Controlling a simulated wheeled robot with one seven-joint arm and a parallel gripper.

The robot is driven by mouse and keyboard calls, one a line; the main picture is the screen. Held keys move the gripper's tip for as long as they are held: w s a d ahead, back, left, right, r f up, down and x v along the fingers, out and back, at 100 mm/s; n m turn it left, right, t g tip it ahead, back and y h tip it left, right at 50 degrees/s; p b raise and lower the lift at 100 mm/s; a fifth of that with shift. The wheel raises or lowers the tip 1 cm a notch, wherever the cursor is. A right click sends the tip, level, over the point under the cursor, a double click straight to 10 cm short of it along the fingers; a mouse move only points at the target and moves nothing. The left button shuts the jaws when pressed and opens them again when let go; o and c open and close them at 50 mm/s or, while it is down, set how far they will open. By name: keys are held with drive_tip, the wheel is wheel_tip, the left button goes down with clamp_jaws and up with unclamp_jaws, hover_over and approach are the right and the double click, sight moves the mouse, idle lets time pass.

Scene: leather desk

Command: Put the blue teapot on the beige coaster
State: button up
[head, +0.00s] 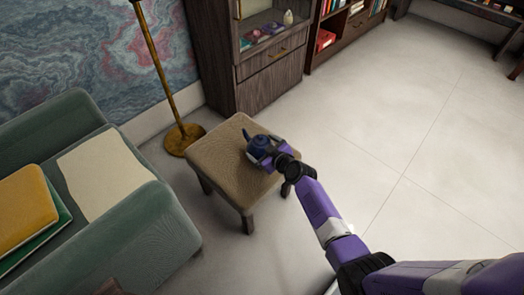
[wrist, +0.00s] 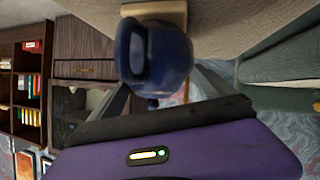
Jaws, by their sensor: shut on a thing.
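The dark blue teapot (head: 257,144) is at the stool top in the head view, at the end of my arm. My gripper (head: 272,156) is shut on it. In the wrist view, which is turned over, the teapot (wrist: 160,52) sits between the fingers of my gripper (wrist: 162,88), its handle toward the left. The beige coaster (wrist: 155,9) shows right at the teapot's base there, against the stool surface. Whether the base touches the coaster or hangs just above it I cannot tell. The coaster is hidden in the head view.
The tan upholstered stool (head: 215,152) has bare room left of the teapot. A green sofa (head: 150,225) stands at the left, a brass floor lamp (head: 180,135) behind the stool, and a wooden cabinet (head: 270,75) at the back. Open floor (head: 400,130) lies to the right.

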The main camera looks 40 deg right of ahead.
drive_tip(key=shift+f, duration=0.3)
drive_tip(key=o, duration=1.7)
